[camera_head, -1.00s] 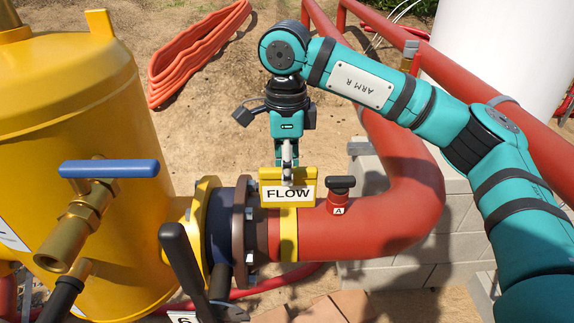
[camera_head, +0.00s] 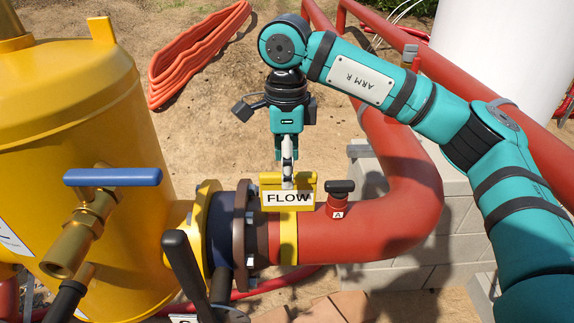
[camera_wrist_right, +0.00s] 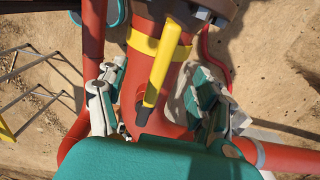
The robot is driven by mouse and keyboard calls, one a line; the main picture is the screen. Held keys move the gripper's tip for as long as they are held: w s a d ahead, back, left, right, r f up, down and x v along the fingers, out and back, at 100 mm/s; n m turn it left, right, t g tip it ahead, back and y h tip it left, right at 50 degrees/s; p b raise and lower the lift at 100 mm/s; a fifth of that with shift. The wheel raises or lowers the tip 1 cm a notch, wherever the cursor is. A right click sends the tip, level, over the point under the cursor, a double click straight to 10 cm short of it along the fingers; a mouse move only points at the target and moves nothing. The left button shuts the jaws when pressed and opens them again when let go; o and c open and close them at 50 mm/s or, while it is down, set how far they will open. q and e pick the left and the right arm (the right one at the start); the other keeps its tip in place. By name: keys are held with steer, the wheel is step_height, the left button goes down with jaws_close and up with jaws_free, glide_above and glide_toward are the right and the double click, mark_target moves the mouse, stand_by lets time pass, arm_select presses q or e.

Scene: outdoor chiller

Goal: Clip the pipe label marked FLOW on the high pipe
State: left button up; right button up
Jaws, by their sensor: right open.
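The yellow pipe label with a white FLOW plate (camera_head: 289,198) stands upright on top of the high red pipe (camera_head: 375,226), at the yellow band (camera_head: 289,240). Its lower edge meets the pipe; whether its clip is fully seated is hidden. My right gripper (camera_head: 288,177) is directly above the label and points down. In the right wrist view the label shows edge-on as a yellow strip (camera_wrist_right: 161,68). The open fingers of my right gripper (camera_wrist_right: 156,82) stand apart on both sides of it, with gaps. My left gripper is not in view.
A small red stub with a black knob (camera_head: 340,188) marked A rises from the pipe right of the label. A bolted flange (camera_head: 242,223) is close on the left. A yellow tank (camera_head: 75,130) with a blue-handled valve (camera_head: 112,177) stands farther left.

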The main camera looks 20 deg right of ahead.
step_height(320, 180, up, 5)
steer(key=p, duration=0.2)
steer(key=shift+p, duration=0.35)
